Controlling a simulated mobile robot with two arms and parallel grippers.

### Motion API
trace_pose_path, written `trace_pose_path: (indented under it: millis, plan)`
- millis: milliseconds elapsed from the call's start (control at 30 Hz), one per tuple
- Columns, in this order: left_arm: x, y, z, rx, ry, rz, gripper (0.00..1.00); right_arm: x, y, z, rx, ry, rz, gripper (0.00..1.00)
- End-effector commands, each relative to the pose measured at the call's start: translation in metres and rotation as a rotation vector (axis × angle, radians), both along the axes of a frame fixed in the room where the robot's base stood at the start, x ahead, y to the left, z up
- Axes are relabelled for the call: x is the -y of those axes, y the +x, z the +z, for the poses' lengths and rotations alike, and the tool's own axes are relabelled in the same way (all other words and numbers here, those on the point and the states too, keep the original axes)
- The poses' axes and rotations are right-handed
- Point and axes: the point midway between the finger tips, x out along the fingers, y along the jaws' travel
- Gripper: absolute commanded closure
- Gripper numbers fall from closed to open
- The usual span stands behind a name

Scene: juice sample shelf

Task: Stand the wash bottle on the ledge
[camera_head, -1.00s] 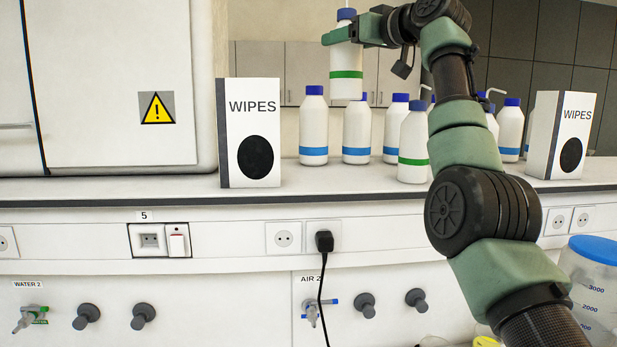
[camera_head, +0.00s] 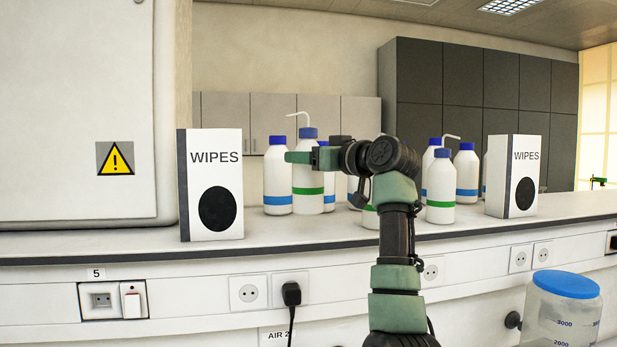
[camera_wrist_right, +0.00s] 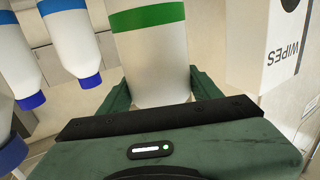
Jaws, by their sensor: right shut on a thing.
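The wash bottle (camera_head: 308,177) is white with a green band, a blue cap and a bent white spout. It is upright over the pale ledge (camera_head: 285,232), among other bottles. Its base is about level with the bases of its neighbours; I cannot tell if it touches the ledge. My right gripper (camera_head: 300,157) is shut on its upper body, below the cap. In the right wrist view the bottle (camera_wrist_right: 158,65) appears between the fingers, green band at the top of the picture. My left gripper is not in view.
Blue-banded bottles (camera_head: 277,180) (camera_head: 467,175) and a green-banded bottle (camera_head: 440,187) stand close by. Wipes boxes stand left (camera_head: 212,185) and right (camera_head: 512,177). My arm hides part of the row. The ledge's front strip is clear. A blue-lidded jar (camera_head: 562,315) is at lower right.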

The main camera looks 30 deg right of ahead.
Motion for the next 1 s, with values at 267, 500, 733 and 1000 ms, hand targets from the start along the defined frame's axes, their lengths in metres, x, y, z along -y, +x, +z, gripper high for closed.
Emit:
trace_pose_path:
  millis: [267,500,733,1000]
  plan:
    - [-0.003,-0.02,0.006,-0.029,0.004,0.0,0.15,-0.001,0.0,-0.025,0.002,0.002,0.001,1.0]
    - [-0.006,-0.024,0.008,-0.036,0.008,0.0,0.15,0.0,-0.001,-0.044,0.004,0.001,-0.001,1.0]
    - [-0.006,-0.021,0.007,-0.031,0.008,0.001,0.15,0.0,-0.001,-0.045,0.004,0.0,-0.001,1.0]
    - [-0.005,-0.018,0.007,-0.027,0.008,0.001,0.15,0.0,0.0,-0.047,0.0,0.0,0.0,0.15]
